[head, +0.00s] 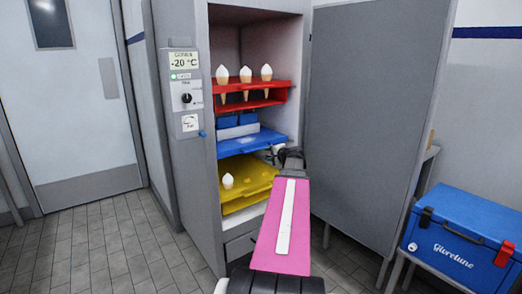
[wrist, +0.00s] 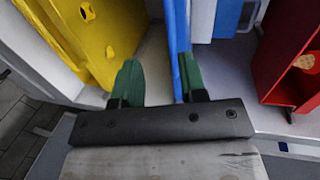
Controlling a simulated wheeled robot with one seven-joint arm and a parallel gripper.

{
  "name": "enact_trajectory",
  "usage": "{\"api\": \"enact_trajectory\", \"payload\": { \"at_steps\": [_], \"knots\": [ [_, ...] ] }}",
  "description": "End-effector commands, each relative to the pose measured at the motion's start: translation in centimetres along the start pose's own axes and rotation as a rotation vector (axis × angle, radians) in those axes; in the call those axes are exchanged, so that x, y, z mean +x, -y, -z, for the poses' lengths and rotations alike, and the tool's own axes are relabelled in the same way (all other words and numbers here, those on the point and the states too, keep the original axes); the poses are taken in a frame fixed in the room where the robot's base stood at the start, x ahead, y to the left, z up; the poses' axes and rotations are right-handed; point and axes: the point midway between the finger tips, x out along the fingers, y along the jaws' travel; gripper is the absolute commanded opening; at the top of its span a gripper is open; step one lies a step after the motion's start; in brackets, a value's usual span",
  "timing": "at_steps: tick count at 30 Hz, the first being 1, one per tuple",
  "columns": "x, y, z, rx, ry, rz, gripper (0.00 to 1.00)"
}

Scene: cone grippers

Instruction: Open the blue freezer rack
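The blue freezer rack (head: 240,146) is the middle rack of the open freezer, with blue and white boxes on its back part. My gripper (head: 277,150) is at its front right corner in the head view. In the wrist view the blue rack's edge (wrist: 178,38) comes down between the two green fingers of my gripper (wrist: 160,80). The edge lies close against the right finger. A clear gap separates it from the left finger, so the gripper is open around the edge. Whether the right finger touches it, I cannot tell.
A red rack (head: 225,86) with ice-cream cones is above, and a yellow rack (head: 240,186) with one white-topped item is below. The freezer door (head: 365,110) stands open at right. A blue cool box (head: 465,235) sits at far right. The floor at left is clear.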

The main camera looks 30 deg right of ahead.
Motion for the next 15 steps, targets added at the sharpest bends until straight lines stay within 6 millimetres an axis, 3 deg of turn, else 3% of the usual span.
{"api": "enact_trajectory", "payload": {
  "at_steps": [3,7,15],
  "knots": [
    [-0.8,0.8,1.7,0.024,-0.027,0.031,0.39],
    [-0.1,1.1,2.1,0.032,-0.032,0.04,0.39],
    [4.4,1.2,2.3,0.031,-0.03,0.037,0.39]
  ]
}}
